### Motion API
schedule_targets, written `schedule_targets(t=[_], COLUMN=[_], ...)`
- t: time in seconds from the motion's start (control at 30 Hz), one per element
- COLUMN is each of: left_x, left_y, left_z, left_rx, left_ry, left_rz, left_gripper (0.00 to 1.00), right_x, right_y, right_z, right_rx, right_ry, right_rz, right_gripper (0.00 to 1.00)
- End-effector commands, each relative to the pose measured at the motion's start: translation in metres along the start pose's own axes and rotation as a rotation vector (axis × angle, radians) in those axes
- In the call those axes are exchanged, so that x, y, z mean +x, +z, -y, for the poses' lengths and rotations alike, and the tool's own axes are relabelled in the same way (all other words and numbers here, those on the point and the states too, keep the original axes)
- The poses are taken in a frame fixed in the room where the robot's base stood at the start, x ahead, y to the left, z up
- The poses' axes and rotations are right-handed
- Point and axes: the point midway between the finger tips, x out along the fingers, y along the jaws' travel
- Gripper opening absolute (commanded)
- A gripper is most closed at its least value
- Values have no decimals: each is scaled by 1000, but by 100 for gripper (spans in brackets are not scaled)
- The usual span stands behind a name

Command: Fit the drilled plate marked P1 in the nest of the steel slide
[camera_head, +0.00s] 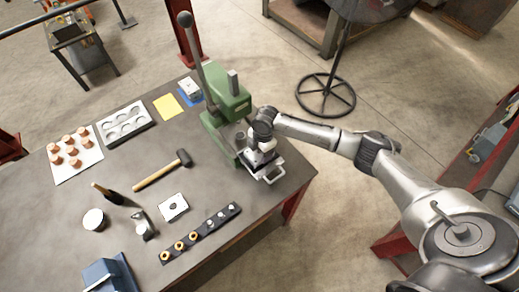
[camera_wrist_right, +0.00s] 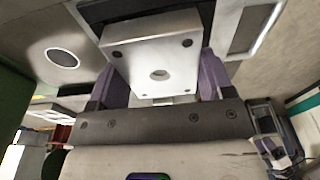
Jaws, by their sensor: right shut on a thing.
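My right gripper (camera_head: 260,158) is at the front of the green press (camera_head: 228,112), over the steel slide (camera_head: 274,176). In the right wrist view its two purple fingers (camera_wrist_right: 158,82) are shut on a pale drilled plate (camera_wrist_right: 180,58) with a central hole and small corner holes. No P1 mark can be read on it. The slide's bright metal frame (camera_wrist_right: 262,22) shows just beyond the plate. The nest is mostly hidden, and I cannot tell whether the plate touches it. My left gripper is not in view.
Another plate with a dark hole (camera_head: 173,207) lies on the table (camera_head: 215,200). The press lever (camera_head: 196,48) rises behind.

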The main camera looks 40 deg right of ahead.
Motion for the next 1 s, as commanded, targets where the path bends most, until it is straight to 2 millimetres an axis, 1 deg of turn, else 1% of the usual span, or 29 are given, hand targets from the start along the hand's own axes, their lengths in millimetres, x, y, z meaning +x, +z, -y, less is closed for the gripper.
schedule_targets(t=[0.47, 0.5, 0.73, 1.0], left_x=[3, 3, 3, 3], left_y=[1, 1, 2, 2], left_z=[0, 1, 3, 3], left_rx=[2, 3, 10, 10], left_ry=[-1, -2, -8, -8], left_rz=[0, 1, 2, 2], left_gripper=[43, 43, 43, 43], right_x=[7, 7, 8, 8], right_y=[1, 1, 1, 2], right_z=[0, 0, 0, 1], right_rx=[0, 0, 0, 0], right_ry=[1, 2, 0, -2], right_rz=[-1, -1, 0, 1], right_gripper=[38, 77, 99, 100])
